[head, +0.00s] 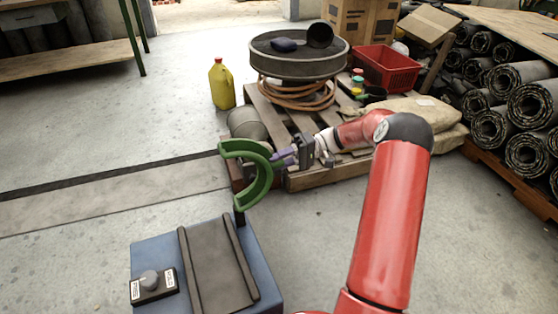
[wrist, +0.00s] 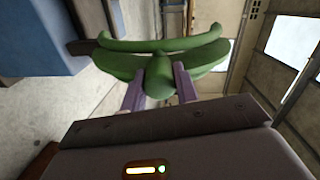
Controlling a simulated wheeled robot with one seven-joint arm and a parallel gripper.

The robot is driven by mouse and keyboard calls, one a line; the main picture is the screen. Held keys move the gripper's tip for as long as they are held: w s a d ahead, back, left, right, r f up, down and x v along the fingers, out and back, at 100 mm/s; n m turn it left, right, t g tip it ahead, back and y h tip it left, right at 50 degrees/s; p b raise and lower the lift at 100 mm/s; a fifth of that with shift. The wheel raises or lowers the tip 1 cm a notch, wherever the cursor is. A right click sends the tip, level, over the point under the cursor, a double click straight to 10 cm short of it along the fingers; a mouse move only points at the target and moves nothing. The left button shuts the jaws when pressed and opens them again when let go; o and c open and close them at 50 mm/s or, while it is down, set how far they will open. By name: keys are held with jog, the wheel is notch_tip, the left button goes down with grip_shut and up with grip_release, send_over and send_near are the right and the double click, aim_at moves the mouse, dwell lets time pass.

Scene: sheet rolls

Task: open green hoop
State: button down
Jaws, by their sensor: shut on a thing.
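The green hoop (head: 258,180) is a curved, C-shaped piece at the middle left of the head view. It stands upright on a dark post at the far corner of a blue box (head: 140,252). My gripper (head: 285,157) reaches it from the right and is shut on its right side. In the wrist view the green hoop (wrist: 195,58) spreads across the upper middle. There my gripper's purple fingers (wrist: 158,84) press on both sides of a rounded green part. The gripper hides some of the hoop's right side.
A wooden pallet (head: 310,180) with a round tub (head: 300,65) stands behind my gripper. A yellow jug (head: 221,84) stands beside it. Rolled sheets (head: 490,128) are stacked at right.

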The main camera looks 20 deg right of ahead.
jog(key=c, duration=1.1)
grip_release()
jog(key=shift+o, duration=0.2)
jog(key=d, duration=0.8)
jog(key=shift+w+r, duration=0.35)
jog(key=shift+r, duration=0.1)
